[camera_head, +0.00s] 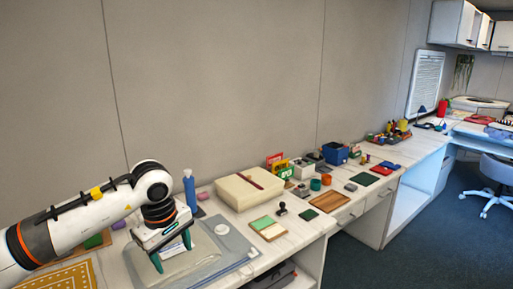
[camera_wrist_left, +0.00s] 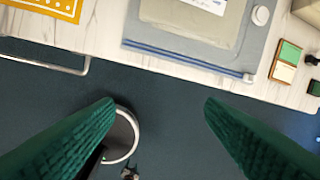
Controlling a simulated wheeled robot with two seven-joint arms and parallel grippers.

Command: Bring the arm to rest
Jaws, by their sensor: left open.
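My left arm comes in from the left in the head view. Its left gripper (camera_head: 171,249) has green fingers and hangs over the grey mat area near the counter's front edge. In the left wrist view the two green fingers (camera_wrist_left: 160,118) are wide apart with nothing between them. Below them are the dark floor and a round, pale-rimmed thing that may be part of my base. The gripper is apart from the counter items. My right gripper shows in neither view.
The long counter (camera_head: 290,238) runs along the wall. A grey mat (camera_head: 232,250) with a pale flat item lies under the gripper. A blue bottle (camera_head: 190,192), a beige box (camera_head: 232,190) and a green-and-tan block (camera_head: 268,229) stand near. A yellow patterned mat (camera_wrist_left: 62,6) lies left. The floor (camera_head: 400,262) is clear in front.

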